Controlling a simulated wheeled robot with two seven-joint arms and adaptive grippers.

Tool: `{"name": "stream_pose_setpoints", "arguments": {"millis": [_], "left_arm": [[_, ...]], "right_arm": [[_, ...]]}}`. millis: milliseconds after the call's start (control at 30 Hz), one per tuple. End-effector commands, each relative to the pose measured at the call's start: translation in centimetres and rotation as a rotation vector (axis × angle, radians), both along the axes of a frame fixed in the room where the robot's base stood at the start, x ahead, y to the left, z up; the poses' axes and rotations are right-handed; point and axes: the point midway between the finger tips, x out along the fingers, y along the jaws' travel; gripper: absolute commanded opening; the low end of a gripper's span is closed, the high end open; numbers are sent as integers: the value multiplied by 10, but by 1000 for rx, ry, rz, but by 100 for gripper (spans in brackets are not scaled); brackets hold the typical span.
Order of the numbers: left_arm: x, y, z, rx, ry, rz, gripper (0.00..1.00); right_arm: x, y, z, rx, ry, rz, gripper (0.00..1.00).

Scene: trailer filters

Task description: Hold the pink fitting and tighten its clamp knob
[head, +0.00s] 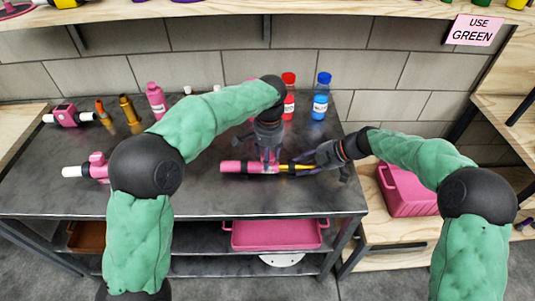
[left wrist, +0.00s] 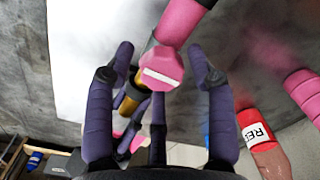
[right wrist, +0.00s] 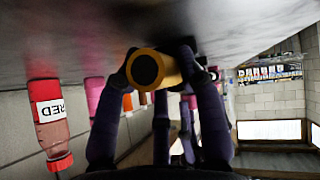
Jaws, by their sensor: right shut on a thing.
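The pink fitting (head: 232,167) lies on the dark table with a black band and a gold tube (head: 290,168) in line at its right end. My left gripper (head: 267,156) points down over the fitting. In the left wrist view the pink hexagonal clamp knob (left wrist: 162,66), with a white stripe, sits between its spread fingers, with gaps at both sides. My right gripper (head: 306,163) comes from the right and is shut on the gold tube, whose round end (right wrist: 146,69) faces the right wrist camera. The fingers partly hide the join.
A red bottle (head: 288,100) and a blue bottle (head: 321,98) stand behind the grippers. Another pink fitting with a white tube (head: 78,171) lies at the left. Gold and pink pieces stand at the back left. A pink bin (head: 405,195) is at the right. The table front is clear.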

Motion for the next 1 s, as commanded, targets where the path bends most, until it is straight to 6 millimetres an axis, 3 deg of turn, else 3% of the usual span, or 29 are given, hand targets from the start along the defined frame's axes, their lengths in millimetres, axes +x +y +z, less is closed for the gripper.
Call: {"name": "stream_pose_setpoints", "arguments": {"millis": [333, 467, 1000], "left_arm": [[1, -1, 1, -2, -3, 1, 66], [1, -2, 10, -4, -6, 1, 66], [1, -4, 104, -2, -3, 1, 66]], "right_arm": [[-1, 1, 0, 2, 2, 4, 0], [-1, 2, 0, 3, 2, 4, 0], [-1, 2, 0, 3, 3, 5, 0]]}}
